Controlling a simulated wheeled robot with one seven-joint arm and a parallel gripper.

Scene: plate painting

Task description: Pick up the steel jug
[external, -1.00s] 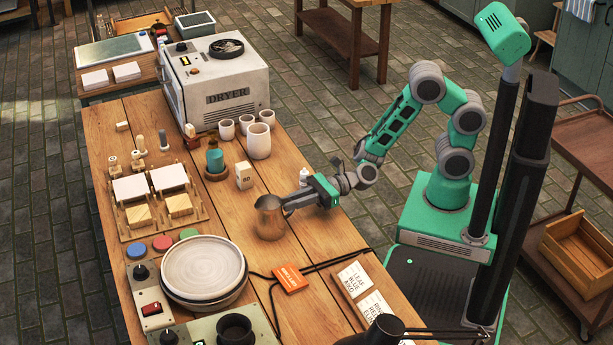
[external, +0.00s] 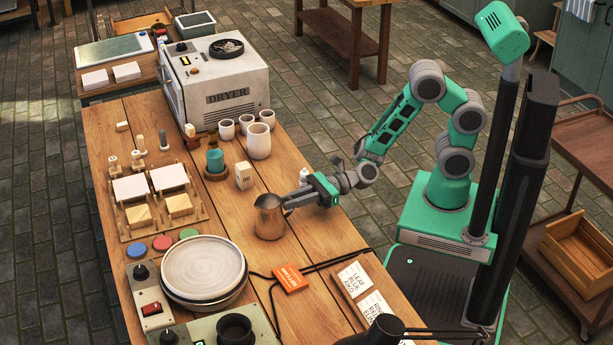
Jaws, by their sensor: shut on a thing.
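The steel jug (external: 268,219) stands upright on the wooden workbench (external: 310,262), near the middle of its length. It looks brownish and shiny in this light, with an open top. My gripper (external: 287,201) reaches in from the right, low over the bench, and is shut on the right side of the jug, where its handle would be. The fingers hide that part, so the exact grip cannot be made out. The jug's base appears to be on or very close to the bench top.
A small white box (external: 244,176) and a teal bottle (external: 215,160) stand behind the jug. A round plate on a wheel (external: 203,270) is at front left. White cups (external: 258,141) stand near the dryer (external: 215,85).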

